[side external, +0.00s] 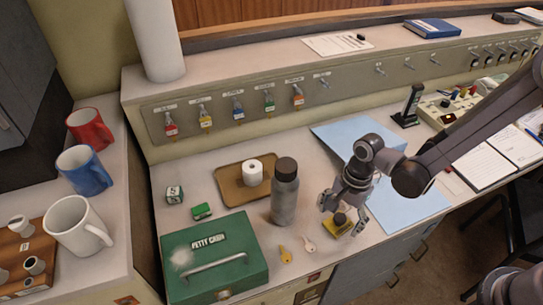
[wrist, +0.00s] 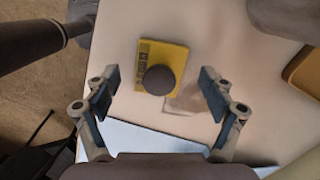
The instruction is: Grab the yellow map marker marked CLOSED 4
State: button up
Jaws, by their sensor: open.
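The yellow map marker (wrist: 176,55) is a flat yellow square with a round dark knob on top. In the wrist view it lies on the pale counter, between and beyond my open fingers, with small dark print along its left edge that is too small to read. My gripper (wrist: 160,98) is open and empty. In the side external view my gripper (side external: 343,208) points down over the yellow marker (side external: 337,228), which is partly hidden by the fingers. I cannot tell whether a finger touches it.
A green petty cash box (side external: 214,262) and a brown tray (side external: 233,193) are further left. Blue sheets (side external: 405,208) lie to the right. The counter's front edge is close.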

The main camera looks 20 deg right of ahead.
jog(key=shift+f, duration=0.1)
jog(key=c, duration=1.3)
